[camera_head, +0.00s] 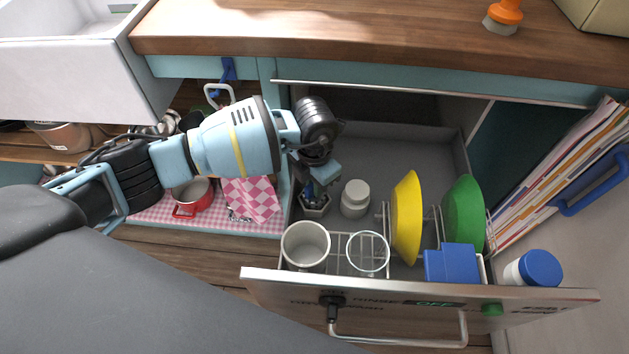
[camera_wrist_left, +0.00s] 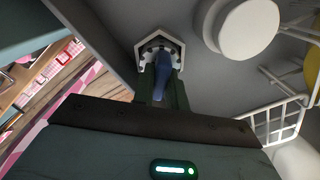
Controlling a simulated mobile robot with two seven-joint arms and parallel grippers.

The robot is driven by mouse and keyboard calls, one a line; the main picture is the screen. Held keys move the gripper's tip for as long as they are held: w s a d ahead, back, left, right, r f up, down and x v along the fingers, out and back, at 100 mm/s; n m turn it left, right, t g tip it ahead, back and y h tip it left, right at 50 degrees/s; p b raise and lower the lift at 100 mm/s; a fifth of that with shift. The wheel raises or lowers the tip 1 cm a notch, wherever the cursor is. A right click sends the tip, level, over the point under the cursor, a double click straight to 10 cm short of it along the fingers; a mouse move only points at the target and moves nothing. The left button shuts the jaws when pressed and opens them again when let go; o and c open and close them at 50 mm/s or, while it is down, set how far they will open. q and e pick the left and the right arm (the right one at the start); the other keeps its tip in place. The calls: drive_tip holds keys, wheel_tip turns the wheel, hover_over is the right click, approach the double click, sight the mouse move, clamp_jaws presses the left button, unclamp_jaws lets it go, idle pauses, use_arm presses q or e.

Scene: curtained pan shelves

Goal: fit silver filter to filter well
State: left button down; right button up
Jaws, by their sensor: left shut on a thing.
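My left gripper (camera_head: 316,192) reaches down into the open drawer, its fingertips at a pale six-sided rim (camera_head: 315,210) on the drawer floor that looks like the filter well. In the left wrist view the rim (camera_wrist_left: 142,57) surrounds the fingertips, with dark and grey parts inside it. A blue piece (camera_wrist_left: 162,72) shows at the shut fingers. The silver filter is mostly hidden by the fingers; I cannot tell how deep it sits or whether it is fully seated. My right gripper is not in view.
The drawer's left wall is close to the gripper.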

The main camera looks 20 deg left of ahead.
use_arm(q)
drive_tip(key=c, duration=1.3)
unclamp_jaws()
drive_tip(key=shift+r+p, duration=0.45)
drive_tip(key=shift+r, duration=3.4)
drive_tip(key=shift+s, duration=0.1)
